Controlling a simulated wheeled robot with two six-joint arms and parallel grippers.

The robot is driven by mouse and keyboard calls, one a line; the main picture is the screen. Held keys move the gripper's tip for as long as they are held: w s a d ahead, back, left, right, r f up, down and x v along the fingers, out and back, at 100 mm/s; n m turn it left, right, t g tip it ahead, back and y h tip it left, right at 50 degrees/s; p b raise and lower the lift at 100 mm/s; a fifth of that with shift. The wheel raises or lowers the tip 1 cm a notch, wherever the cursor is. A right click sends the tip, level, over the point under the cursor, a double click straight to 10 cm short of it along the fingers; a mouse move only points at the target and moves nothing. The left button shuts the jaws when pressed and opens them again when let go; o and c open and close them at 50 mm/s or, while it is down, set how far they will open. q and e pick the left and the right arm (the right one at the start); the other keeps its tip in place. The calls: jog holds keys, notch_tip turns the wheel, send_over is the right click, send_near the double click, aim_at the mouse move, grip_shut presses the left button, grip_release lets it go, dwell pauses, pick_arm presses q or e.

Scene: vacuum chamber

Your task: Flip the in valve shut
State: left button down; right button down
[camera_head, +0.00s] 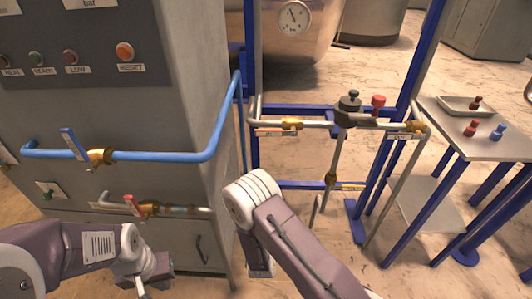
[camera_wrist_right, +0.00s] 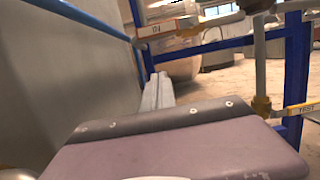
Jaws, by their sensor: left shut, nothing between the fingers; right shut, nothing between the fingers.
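The in valve (camera_head: 291,124) is a small brass valve on the left part of the horizontal steel pipe on the blue frame. A small orange-edged label (camera_head: 270,133) hangs beside it; in the right wrist view this label (camera_wrist_right: 155,30) reads IN, near the top, with the brass valve (camera_wrist_right: 187,22) beside it. How its handle is turned is too small to tell. My left gripper (camera_head: 143,290) is shut and empty at the bottom left, low before the cabinet, away from the valve. My right gripper (camera_wrist_right: 158,92) is shut and empty, below the valve; my arm hides it in the head view.
The grey cabinet (camera_head: 190,85) stands left with a blue pipe (camera_head: 170,156) and a red-handled valve (camera_head: 133,205). The blue frame (camera_head: 400,95) also carries a dark-knobbed valve (camera_head: 348,108) and a red knob (camera_head: 378,101). A side table (camera_head: 480,145) stands right.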

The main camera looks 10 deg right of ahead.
aim_at(276, 133)
jog(key=w+d+r, duration=0.2)
jog(key=w+r, duration=0.4)
jog(key=w, duration=0.3)
jog(key=shift+d+r+b, duration=0.2)
jog(key=shift+d+b, duration=0.1)
jog(key=shift+d, duration=0.05)
